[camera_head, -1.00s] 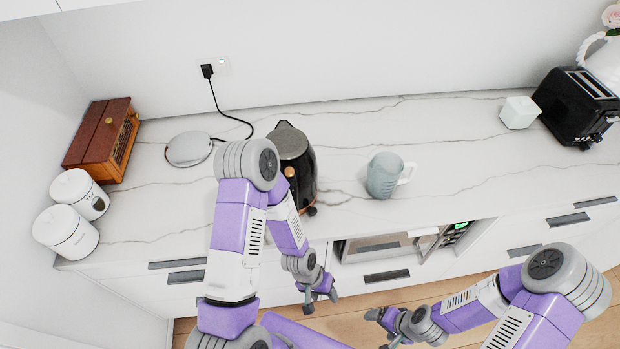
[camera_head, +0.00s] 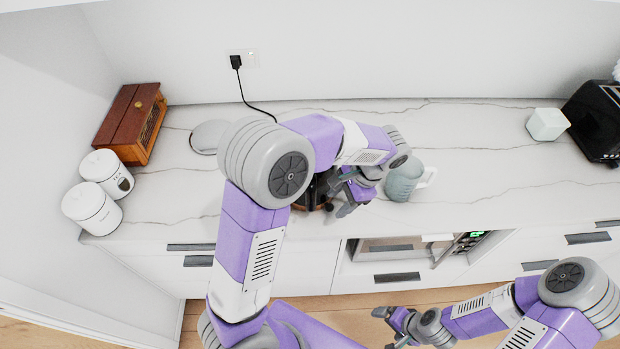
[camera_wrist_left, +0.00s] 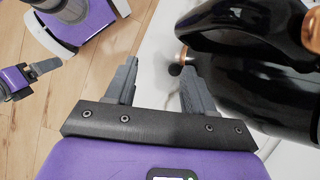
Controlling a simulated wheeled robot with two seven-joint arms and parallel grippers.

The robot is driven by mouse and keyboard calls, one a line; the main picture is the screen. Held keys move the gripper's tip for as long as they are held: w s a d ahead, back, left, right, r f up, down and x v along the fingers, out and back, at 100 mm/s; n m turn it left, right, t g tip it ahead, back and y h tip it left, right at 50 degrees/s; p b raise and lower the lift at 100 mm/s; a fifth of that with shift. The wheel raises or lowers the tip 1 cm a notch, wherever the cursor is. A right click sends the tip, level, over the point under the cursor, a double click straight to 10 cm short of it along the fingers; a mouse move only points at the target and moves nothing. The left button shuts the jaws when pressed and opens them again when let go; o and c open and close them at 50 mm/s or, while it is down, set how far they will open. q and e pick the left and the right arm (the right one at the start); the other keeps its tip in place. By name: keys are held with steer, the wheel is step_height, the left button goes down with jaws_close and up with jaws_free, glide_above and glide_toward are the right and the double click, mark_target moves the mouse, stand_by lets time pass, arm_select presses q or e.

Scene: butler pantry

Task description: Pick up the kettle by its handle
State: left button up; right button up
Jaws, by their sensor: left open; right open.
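The black kettle (camera_head: 309,197) stands on the marble counter, mostly hidden behind my left arm in the head view. In the left wrist view the glossy black kettle (camera_wrist_left: 265,95) fills the right side, with its curved black handle (camera_wrist_left: 235,38) at the upper right and copper-coloured fittings. My left gripper (camera_head: 343,194) is open, just right of the kettle. In the left wrist view its fingers (camera_wrist_left: 157,78) are spread and empty, the right finger close to the kettle; I cannot tell if they touch. My right gripper (camera_head: 386,316) is open and empty, low in front of the cabinets.
A grey-blue mug (camera_head: 403,183) stands close right of my left gripper. The round kettle base (camera_head: 208,136) lies behind left. Counter between mug and cube is clear.

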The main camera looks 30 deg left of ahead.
mark_target(314, 197)
arm_select(q)
step_height(314, 197, up, 6)
steer(key=a+m, duration=0.3)
steer(key=shift+g+y, duration=0.3)
steer(key=shift+y, duration=0.2)
steer(key=x, duration=0.2)
steer(key=b+x, duration=0.1)
steer(key=x, duration=0.1)
steer(key=s+b+x, duration=0.1)
steer(key=x, duration=0.1)
steer(key=shift+a+f, duration=0.1)
steer(key=shift+f, duration=0.15)
jaws_close()
steer(key=shift+r, duration=0.1)
stand_by(0.4)
